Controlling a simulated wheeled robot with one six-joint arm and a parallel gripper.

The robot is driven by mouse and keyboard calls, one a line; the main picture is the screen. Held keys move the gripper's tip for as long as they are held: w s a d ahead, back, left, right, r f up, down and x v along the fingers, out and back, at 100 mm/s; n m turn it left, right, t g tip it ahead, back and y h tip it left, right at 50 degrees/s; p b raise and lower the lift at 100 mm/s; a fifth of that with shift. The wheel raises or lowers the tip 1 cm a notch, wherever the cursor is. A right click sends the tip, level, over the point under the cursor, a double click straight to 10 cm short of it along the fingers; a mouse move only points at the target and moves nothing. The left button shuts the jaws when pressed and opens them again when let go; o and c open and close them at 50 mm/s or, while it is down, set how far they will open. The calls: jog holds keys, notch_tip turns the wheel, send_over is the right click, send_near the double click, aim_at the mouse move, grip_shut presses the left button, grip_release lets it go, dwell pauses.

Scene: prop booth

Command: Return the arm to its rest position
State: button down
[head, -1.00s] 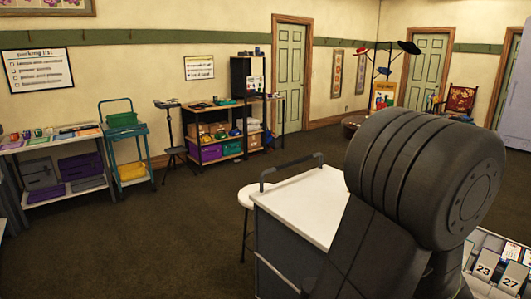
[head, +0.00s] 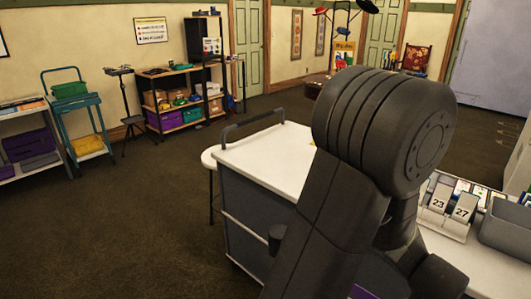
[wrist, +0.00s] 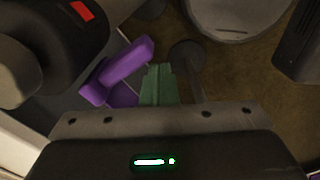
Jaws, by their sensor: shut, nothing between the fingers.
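My gripper (wrist: 158,84) shows in the wrist view with its two green fingers together, shut and empty. A purple object (wrist: 124,68) lies left of the fingertips in that view, and I cannot tell whether it is near them in depth. In the head view my dark arm is folded up in front of the camera, over the white-topped cart. The arm's own links hide my gripper there.
The white-topped cart (head: 268,160) with a grey handle stands close ahead, a white stool (head: 209,158) beside it. Number cards (head: 451,205) and a grey bin (head: 507,228) are at right. A teal trolley (head: 75,122) and shelf (head: 180,100) line the far wall. Open floor lies left.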

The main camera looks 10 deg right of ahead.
notch_tip(320, 180, up, 9)
jog(key=p, duration=0.7)
notch_tip(320, 180, down, 9)
jog(key=b, duration=0.7)
jog(key=w+a, duration=1.3)
jog(key=w, duration=0.4)
jog(key=shift+a, duration=0.15)
